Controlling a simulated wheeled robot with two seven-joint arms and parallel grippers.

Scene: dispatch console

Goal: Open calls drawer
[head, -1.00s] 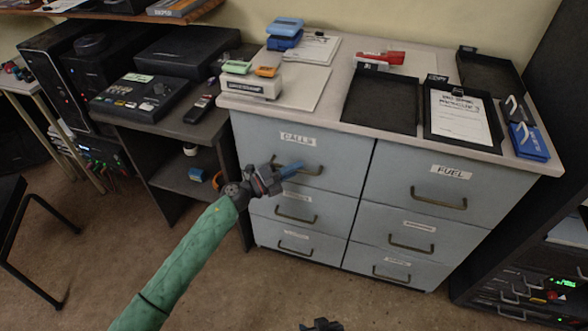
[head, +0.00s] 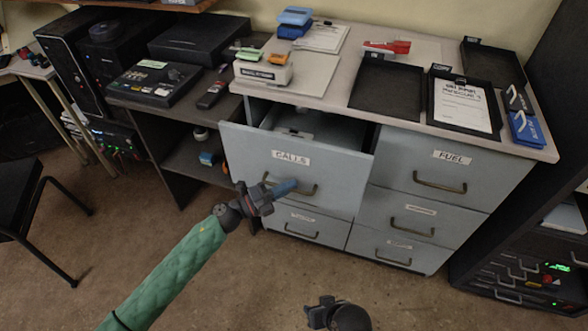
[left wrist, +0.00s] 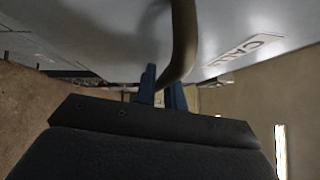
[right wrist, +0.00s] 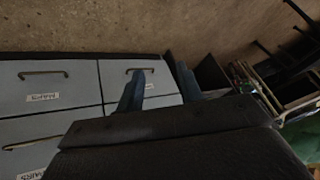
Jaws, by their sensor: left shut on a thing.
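The grey calls drawer (head: 250,160) is pulled out from the cabinet, and its inside shows behind the front panel. Its white CALLS label (head: 291,157) is on the front. My left gripper (head: 284,188) is shut on the drawer's bronze bar handle (head: 306,191). In the left wrist view the handle (left wrist: 184,40) passes between the blue fingers (left wrist: 162,90). My right gripper (head: 322,312) hangs low in front of the cabinet, apart from it. Its blue fingers (right wrist: 160,88) stand apart with nothing between them in the right wrist view.
The shut fuel drawer (head: 420,165) is to the right, with more shut drawers below. The cabinet top holds black trays (head: 385,105), a red stapler-like item (head: 388,47) and a pale box (head: 262,72). A dark shelf unit (head: 165,140) stands left. The floor in front is clear.

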